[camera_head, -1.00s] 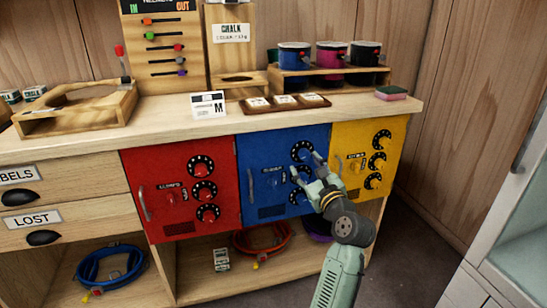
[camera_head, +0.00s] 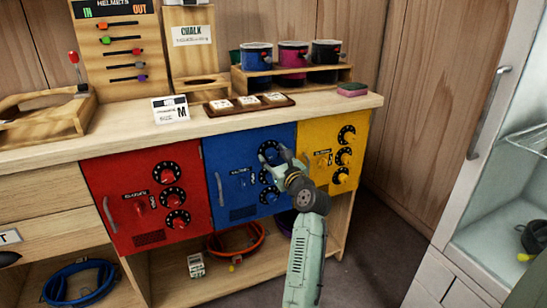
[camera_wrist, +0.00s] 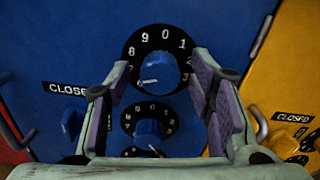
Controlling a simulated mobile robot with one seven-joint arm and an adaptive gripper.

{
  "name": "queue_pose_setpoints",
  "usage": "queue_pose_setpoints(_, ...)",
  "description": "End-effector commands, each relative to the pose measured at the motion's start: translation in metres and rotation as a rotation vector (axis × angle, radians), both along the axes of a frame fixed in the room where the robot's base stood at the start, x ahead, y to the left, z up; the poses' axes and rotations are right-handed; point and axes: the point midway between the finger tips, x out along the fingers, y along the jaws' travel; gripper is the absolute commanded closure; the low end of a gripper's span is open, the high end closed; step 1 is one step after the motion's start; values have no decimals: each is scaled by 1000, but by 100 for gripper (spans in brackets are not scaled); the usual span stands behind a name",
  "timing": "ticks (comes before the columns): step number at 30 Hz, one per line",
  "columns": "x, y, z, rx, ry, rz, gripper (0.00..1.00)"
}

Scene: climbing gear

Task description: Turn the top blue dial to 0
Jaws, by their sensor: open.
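The top blue dial (camera_wrist: 160,70) shows in the wrist view as a blue knob in a black ring with white numerals, 0 near the top. Its white mark points to the lower left, away from the 0. In the head view the dial (camera_head: 268,148) is partly hidden behind my gripper (camera_head: 279,158). In the wrist view my gripper (camera_wrist: 164,80) is open, one finger on each side of the top dial, with nothing held. I cannot tell whether the fingers touch the ring. The blue cabinet door (camera_head: 225,165) is marked closed.
A second blue dial (camera_wrist: 148,130) sits just below, between the fingers in the wrist view. The red door (camera_head: 105,180) and yellow door (camera_head: 312,135) flank the blue one, each with its own dials. A glass-fronted cabinet (camera_head: 480,150) stands at the right.

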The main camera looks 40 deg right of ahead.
Motion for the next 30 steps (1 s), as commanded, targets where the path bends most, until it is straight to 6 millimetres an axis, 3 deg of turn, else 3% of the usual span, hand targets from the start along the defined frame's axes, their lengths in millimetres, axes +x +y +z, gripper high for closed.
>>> queue_pose_setpoints(8,1,0,0,0,0,0,52)
queue_pose_setpoints(30,1,0,0,0,0,0,99)
